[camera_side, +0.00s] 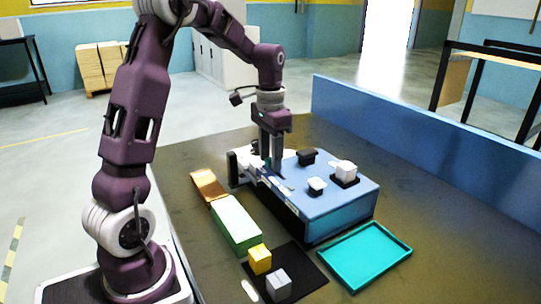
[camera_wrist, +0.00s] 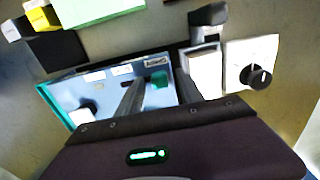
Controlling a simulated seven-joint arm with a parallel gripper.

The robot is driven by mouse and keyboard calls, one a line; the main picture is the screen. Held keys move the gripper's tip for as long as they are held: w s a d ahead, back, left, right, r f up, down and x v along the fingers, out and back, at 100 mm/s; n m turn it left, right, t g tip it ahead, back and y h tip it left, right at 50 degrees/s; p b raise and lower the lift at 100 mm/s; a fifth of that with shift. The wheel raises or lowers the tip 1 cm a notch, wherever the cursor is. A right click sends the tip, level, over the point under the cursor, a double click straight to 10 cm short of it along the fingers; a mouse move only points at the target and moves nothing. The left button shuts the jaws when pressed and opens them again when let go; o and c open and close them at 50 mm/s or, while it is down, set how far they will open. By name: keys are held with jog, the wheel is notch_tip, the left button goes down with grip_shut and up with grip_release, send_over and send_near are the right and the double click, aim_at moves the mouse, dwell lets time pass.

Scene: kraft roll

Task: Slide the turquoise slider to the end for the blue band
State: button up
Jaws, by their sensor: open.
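The turquoise slider (camera_wrist: 159,81) shows in the wrist view on the light-blue top of a box (camera_wrist: 98,86), near a small printed label (camera_wrist: 156,62). My gripper (camera_wrist: 161,73) is open, with one finger on each side of the slider in that view. I cannot tell whether the fingers touch it. In the side view my gripper (camera_side: 270,168) points down over the far-left part of the box (camera_side: 335,199), and the slider is hidden there. I cannot make out a blue band at either end of the slot.
Black knobs (camera_side: 307,156) and a white block (camera_side: 346,170) on a black pad stand on the box. A turquoise tray (camera_side: 362,256) lies in front. A green block (camera_side: 236,223), yellow cube (camera_side: 260,259) and grey cube (camera_side: 278,284) stand left. A white dial panel (camera_wrist: 257,60) adjoins the box.

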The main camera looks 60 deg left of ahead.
grip_shut()
dwell(1.4)
